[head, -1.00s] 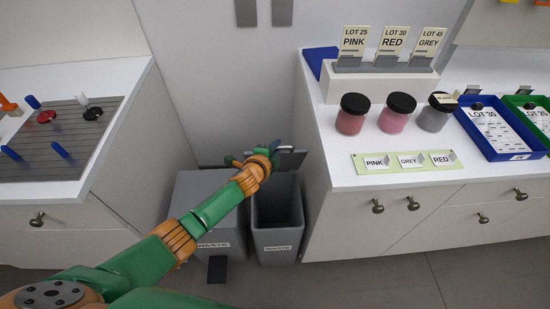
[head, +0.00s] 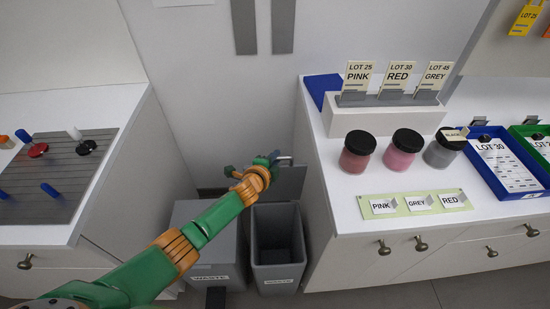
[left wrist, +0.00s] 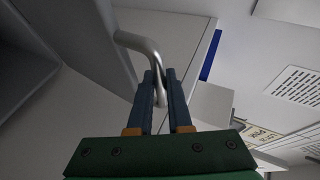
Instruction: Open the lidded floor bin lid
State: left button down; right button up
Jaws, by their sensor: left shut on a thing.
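The right-hand floor bin (head: 277,262) is grey, with a label on its front and its mouth open. Its grey lid (head: 290,183) stands raised at the back of the bin, close to the wall. My left gripper (head: 273,159) is at the lid's upper edge, partly hidden by my own arm. In the left wrist view, the fingers (left wrist: 160,82) are shut on a bent metal handle (left wrist: 138,43). The handle comes off a grey panel (left wrist: 92,38), which looks like the lid. My right gripper is not in view.
A second grey bin (head: 210,268) stands just left, partly behind my arm. The right counter (head: 345,215) holds jars, label cards and trays, with its side close to the open bin. The left counter (head: 110,130) carries a grey slotted board (head: 75,185).

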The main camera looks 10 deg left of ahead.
pick_arm(q)
jog(key=c, duration=0.8)
grip_release()
jog(key=shift+c, duration=0.2)
jog(key=shift+r, duration=0.1)
jog(key=shift+s+r+p, duration=0.15)
jog(key=shift+s+p, duration=0.15)
jog(key=shift+p, duration=0.1)
jog(key=p+v, duration=0.2)
jog(key=v, duration=0.4)
jog(key=shift+s, duration=0.2)
jog(key=shift+a, duration=0.1)
